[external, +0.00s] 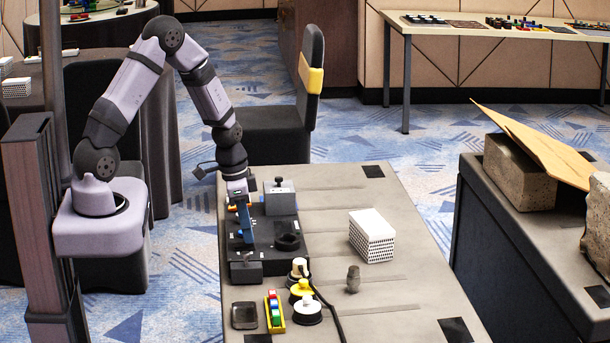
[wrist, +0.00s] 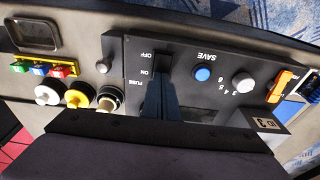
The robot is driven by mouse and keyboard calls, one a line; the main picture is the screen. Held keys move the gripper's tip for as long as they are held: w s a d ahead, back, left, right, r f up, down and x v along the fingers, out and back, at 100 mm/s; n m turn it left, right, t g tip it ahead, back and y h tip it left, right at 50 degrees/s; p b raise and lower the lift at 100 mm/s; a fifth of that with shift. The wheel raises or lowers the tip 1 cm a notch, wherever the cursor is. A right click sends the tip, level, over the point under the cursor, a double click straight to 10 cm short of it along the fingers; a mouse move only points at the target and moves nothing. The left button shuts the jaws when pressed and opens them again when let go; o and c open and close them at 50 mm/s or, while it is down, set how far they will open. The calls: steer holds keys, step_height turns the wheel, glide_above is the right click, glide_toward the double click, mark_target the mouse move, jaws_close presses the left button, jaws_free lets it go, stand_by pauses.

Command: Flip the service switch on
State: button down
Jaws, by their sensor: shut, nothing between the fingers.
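A dark control panel (wrist: 205,100) fills the middle of the wrist view, with OFF, ON, FUSE and SAVE labels upside down. A black switch part (wrist: 163,61) sits beside the OFF and ON labels. My gripper (wrist: 160,84) is shut, its dark blue fingers reaching over the panel to this spot. The fingers partly cover the switch, so its position and any contact cannot be told. In the external view my gripper (external: 248,240) points down over the dark panel box (external: 268,230) on the table.
On the panel are a blue button (wrist: 202,74) and a white knob (wrist: 243,82). White, yellow and black round buttons (wrist: 77,96), a coloured switch strip (wrist: 45,69) and a tray (wrist: 33,35) lie beside it. A white perforated block (external: 372,240) stands right; the table around it is mostly clear.

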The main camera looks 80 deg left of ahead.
steer(key=shift+r+p, duration=0.2)
steer(key=shift+p, duration=0.55)
steer(key=shift+w+g+p, duration=0.15)
steer(key=shift+g+p, duration=0.15)
steer(key=shift+p, duration=0.4)
steer(key=shift+f+b, duration=0.35)
steer(key=shift+b, duration=0.05)
steer(key=shift+s+r, duration=0.15)
steer(key=shift+s, duration=0.65)
steer(key=shift+r+p, duration=0.65)
steer(key=shift+r, duration=0.1)
step_height(320, 180, up, 12)
steer(key=s, duration=0.2)
steer(key=shift+r, duration=0.2)
